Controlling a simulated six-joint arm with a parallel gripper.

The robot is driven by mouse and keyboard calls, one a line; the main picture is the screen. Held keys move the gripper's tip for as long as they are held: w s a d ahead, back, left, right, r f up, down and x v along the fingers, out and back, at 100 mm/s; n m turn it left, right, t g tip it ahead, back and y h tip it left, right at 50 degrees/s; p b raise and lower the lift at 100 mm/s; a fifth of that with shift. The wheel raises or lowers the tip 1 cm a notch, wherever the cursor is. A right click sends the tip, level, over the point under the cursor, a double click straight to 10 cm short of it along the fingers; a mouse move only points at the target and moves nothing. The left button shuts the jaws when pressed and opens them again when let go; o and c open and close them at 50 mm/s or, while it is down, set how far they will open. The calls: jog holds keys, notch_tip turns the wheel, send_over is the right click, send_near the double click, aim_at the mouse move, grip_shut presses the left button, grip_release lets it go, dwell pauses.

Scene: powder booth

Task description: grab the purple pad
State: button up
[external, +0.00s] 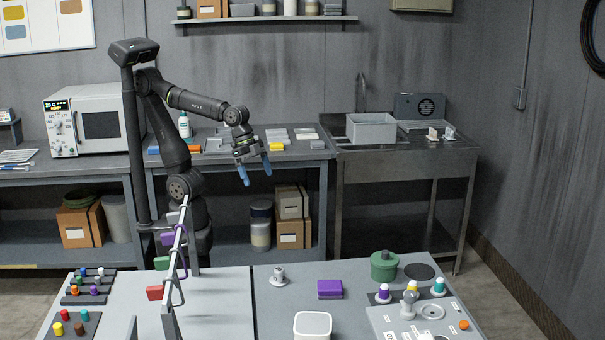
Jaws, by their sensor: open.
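The purple pad (330,289) is a small rectangular block. It lies flat on the grey table near its middle, to the right of the table's seam. My gripper (256,174) has blue fingertips, which are apart with nothing between them. It is high above and behind the table, up and to the left of the pad, pointing down. The pad is fully in view and nothing touches it.
A small grey stand (279,277) is left of the pad and a white box (312,325) is in front. A green lidded pot (384,265) and a panel with coloured knobs (403,318) are to the right. A rail with hanging coloured tags (173,254) rises at left.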

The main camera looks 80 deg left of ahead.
jog(key=w+d+r+m+g, duration=0.1)
jog(key=w+d+r+m, duration=0.2)
jog(key=w+d, duration=0.45)
jog(key=m+g+h, duration=0.1)
jog(key=m+g, duration=0.2)
jog(key=m, duration=0.4)
send_over(330, 285)
jog(key=a, duration=0.3)
notch_tip(330, 285, down, 16)
jog(key=shift+s+r, duration=0.15)
jog(key=shift+r, duration=0.05)
jog(key=shift+w+x, duration=0.15)
jog(key=shift+x, duration=1.35)
jog(key=shift+w+x, duration=0.15)
jog(key=shift+x, duration=1.3)
jog(key=c, duration=1.1)
